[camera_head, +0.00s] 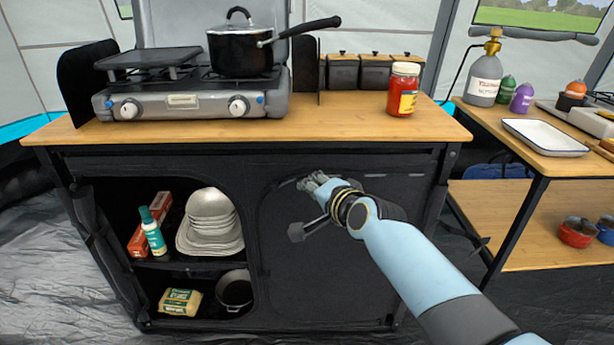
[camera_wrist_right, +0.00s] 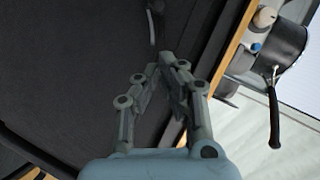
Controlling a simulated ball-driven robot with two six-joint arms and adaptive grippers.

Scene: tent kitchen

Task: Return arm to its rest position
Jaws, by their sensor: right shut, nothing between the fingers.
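My right arm comes in from the lower right in the head view. Its gripper (camera_head: 315,181) is in front of the closed black fabric door (camera_head: 325,265) of the camp cabinet, just below the countertop. In the right wrist view the gripper (camera_wrist_right: 168,62) is shut, with nothing between its fingers. The dark door fabric fills the space beyond the fingertips; I cannot tell whether they touch it. My left gripper does not show in either view.
The left compartment is open and holds bowls (camera_head: 209,222). A side table (camera_head: 560,165) stands at the right.

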